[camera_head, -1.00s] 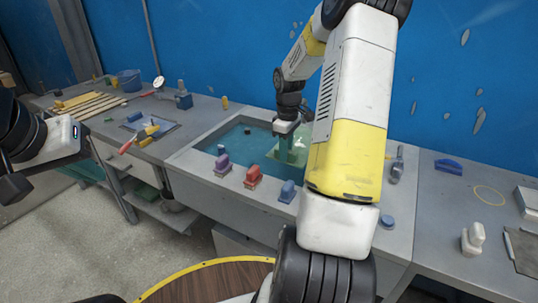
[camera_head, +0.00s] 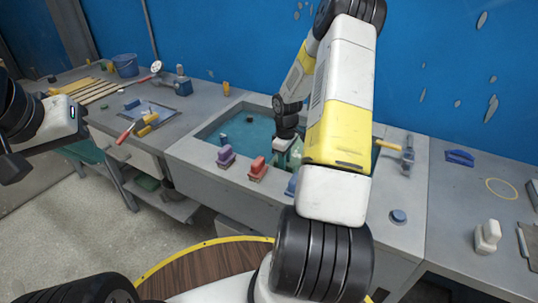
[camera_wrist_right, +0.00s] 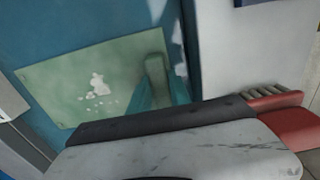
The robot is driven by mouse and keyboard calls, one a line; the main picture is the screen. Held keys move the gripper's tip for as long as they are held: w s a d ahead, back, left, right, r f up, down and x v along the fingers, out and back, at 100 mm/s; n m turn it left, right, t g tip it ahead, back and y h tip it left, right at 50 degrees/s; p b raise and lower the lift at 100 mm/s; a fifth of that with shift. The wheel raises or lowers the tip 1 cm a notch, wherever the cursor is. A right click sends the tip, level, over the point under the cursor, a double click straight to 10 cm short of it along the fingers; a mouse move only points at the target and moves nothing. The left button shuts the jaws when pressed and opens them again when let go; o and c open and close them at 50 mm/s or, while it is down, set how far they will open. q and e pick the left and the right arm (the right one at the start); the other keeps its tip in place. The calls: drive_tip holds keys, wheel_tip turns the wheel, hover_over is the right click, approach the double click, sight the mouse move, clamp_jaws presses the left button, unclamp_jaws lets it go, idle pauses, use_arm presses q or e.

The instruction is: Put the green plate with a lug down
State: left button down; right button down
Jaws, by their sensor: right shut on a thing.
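The green plate (camera_wrist_right: 85,80) is flat and pale, with a white mark and an upright lug (camera_wrist_right: 155,78) near one edge, in the right wrist view. In the head view a small part of the plate (camera_head: 292,160) shows below my right gripper (camera_head: 287,146), near the front wall of the teal-filled basin (camera_head: 240,132). My right gripper is shut on the plate; the fingertips are mostly hidden. Whether the plate touches anything below cannot be told. My left gripper (camera_head: 14,166) is at the far left, away from the plate; its jaws are unclear.
On the basin's front rim stand a purple block (camera_head: 226,157), a red brush-like block (camera_head: 258,169) and a blue block (camera_head: 291,186), partly hidden by my arm. A grey tool with a yellow handle (camera_head: 390,145) lies right of the basin. A white object (camera_head: 487,236) stands further right.

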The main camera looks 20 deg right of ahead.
drive_tip(key=shift+f, duration=1.6)
drive_tip(key=shift+f, duration=0.15)
drive_tip(key=c, duration=1.2)
unclamp_jaws()
